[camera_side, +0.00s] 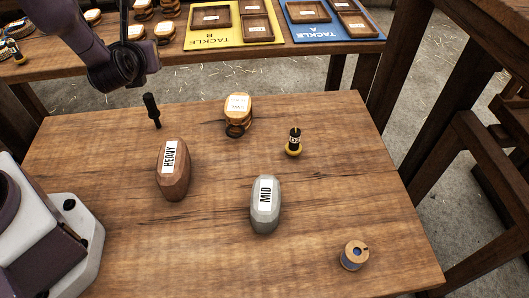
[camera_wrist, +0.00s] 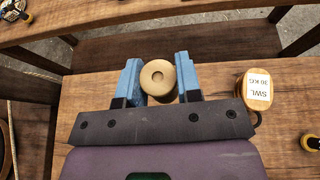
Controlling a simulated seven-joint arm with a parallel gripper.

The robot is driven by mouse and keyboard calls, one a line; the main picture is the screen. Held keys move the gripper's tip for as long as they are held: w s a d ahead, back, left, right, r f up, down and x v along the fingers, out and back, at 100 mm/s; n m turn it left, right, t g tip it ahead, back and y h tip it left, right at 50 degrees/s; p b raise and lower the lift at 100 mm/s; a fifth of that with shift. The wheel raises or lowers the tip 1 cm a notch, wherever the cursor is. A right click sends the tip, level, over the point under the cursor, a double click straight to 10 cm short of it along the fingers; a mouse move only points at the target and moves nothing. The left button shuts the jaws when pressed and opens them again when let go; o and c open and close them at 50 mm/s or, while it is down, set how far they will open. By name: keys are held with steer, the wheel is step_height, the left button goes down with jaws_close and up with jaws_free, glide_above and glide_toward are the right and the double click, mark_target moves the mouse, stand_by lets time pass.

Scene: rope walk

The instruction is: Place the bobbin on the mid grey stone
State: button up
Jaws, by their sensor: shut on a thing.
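The mid grey stone (camera_side: 264,218), with a white label reading MID, lies at the front middle of the table in the side view. In the wrist view my gripper (camera_wrist: 158,70) is shut on a round tan wooden piece with a centre hole, which looks like a bobbin (camera_wrist: 158,90). Its lower part is hidden by the gripper. My fingertips and the held piece are not clear in the side view, where my arm is at the upper left. A similar wooden spool with blue winding (camera_side: 354,256) stands at the front right, right of the grey stone.
A brown HEAVY stone (camera_side: 174,182) lies left of the grey one. A labelled wooden block (camera_side: 238,107) and a black-and-yellow item (camera_side: 294,143) stand farther back. A black tool (camera_side: 152,111) is at the back left. Yellow (camera_side: 228,38) and blue (camera_side: 332,34) tackle boards lie on the rear bench.

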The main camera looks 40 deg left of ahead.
steer(key=w+d+m+t+h, duration=0.3)
steer(key=d+m+h, duration=0.1)
steer(key=d, duration=0.6)
steer(key=m+t+h, duration=0.1)
steer(key=m+h, duration=0.7)
steer(key=h, duration=0.1)
glide_above(266, 194)
step_height(266, 194, down, 4)
steer(key=shift+f, duration=4.4)
steer(key=shift+f, duration=0.1)
steer(key=o, duration=0.9)
